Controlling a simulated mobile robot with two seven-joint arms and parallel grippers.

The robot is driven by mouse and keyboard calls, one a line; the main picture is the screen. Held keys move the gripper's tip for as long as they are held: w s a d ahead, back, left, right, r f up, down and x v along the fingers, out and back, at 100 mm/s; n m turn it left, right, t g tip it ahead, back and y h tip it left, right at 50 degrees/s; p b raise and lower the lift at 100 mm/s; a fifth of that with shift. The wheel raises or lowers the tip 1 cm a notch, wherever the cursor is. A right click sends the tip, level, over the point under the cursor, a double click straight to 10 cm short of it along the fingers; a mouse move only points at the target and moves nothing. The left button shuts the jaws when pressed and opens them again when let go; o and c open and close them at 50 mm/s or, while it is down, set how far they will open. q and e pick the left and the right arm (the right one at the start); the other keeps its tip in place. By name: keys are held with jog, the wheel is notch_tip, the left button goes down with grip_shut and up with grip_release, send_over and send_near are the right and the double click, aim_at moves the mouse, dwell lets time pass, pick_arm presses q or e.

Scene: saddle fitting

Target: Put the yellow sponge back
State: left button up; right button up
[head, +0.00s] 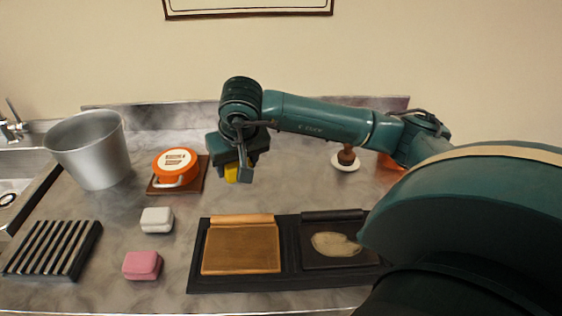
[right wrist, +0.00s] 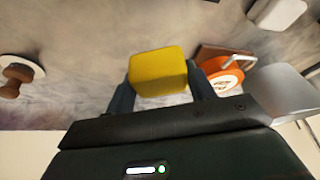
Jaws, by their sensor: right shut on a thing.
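The yellow sponge (head: 232,172) is held by my right gripper (head: 238,170), above the counter behind the tan leather panel. In the right wrist view the sponge (right wrist: 158,72) sits between the two fingers of the gripper (right wrist: 160,88), which is shut on it. In the head view the gripper hides much of the sponge. A white sponge (head: 157,220) and a pink sponge (head: 142,265) lie on the counter to the left. My left gripper is not in view.
A black slatted rack (head: 52,250) lies at the left front. A metal bucket (head: 90,150) and an orange round container on a brown board (head: 175,168) stand behind. A black tray (head: 290,275) holds the tan panel (head: 241,248). A brown-handled tool (head: 346,158) stands on a white disc.

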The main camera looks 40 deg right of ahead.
jog(key=w+d+m+h+b, duration=0.1)
jog(key=w+d+m+b, duration=0.1)
jog(key=d, duration=0.5)
jog(key=w+d+m+h+b, duration=0.1)
jog(key=w+d+m, duration=0.15)
jog(key=d, duration=0.55)
send_over(277, 162)
jog(key=s+a, duration=0.1)
jog(key=shift+g, duration=0.4)
notch_tip(277, 162, down, 4)
jog(key=shift+f, duration=2.3)
jog(key=shift+f, duration=0.2)
jog(key=o, duration=0.9)
jog(key=shift+r, duration=0.1)
